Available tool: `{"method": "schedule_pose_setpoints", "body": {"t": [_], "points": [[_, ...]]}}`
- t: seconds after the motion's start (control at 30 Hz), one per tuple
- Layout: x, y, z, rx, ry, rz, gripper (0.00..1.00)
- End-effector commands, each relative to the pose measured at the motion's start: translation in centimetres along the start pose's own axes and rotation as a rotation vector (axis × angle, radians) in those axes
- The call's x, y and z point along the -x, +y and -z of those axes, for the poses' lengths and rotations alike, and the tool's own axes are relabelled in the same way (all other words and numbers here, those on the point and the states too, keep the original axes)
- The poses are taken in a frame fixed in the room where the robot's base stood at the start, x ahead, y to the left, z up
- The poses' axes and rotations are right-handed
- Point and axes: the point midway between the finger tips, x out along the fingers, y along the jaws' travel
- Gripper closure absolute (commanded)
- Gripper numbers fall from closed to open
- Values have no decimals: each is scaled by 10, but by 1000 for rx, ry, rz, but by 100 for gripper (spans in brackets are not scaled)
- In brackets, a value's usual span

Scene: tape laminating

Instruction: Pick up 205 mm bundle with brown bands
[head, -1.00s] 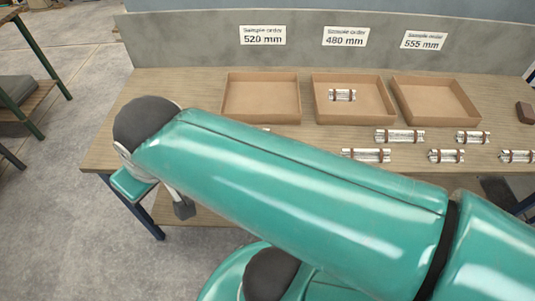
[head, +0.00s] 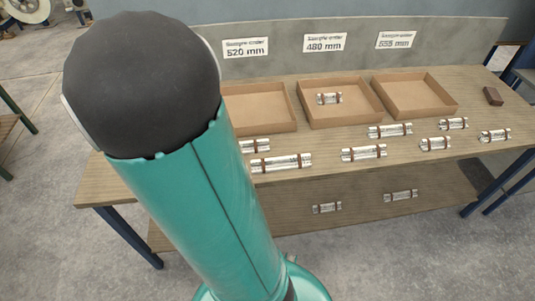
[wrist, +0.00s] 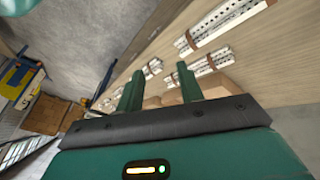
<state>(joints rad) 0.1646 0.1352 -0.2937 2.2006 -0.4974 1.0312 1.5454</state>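Several silvery bundles with brown bands lie on the wooden table, in different lengths. In the head view a long one (head: 281,163) is nearest the arm, with a shorter one (head: 254,145) partly hidden behind it. Others lie to the right: a middle one (head: 364,153), one behind it (head: 390,130), and short ones (head: 435,143), (head: 454,123) and (head: 494,135). I cannot tell which is 205 mm. My gripper (wrist: 159,86) shows in the wrist view, fingers apart and nothing held between them. Bundles (wrist: 208,62) appear beyond its fingers; the gripper is hidden in the head view.
Three open trays stand at the back under signs: 520 mm (head: 262,128), 480 mm (head: 343,123), holding a bundle (head: 330,98), and 555 mm (head: 420,112). A dark block (head: 492,96) sits at right. The lower shelf (head: 365,225) bears two bundles (head: 327,208), (head: 400,196).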

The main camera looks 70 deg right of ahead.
Motion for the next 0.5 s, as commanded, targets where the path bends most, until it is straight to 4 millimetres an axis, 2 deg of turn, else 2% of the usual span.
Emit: {"method": "schedule_pose_setpoints", "body": {"t": [0.03, 0.1, 0.3, 0.4, 0.5], "points": [[-21, 0, 14, -94, 31, -68, 63], [-46, 3, 32, -228, 87, -145, 63], [-111, 17, 80, -576, 298, -310, 63], [-133, 24, 99, -697, 400, -351, 63], [-146, 29, 110, -774, 470, -368, 63]]}}
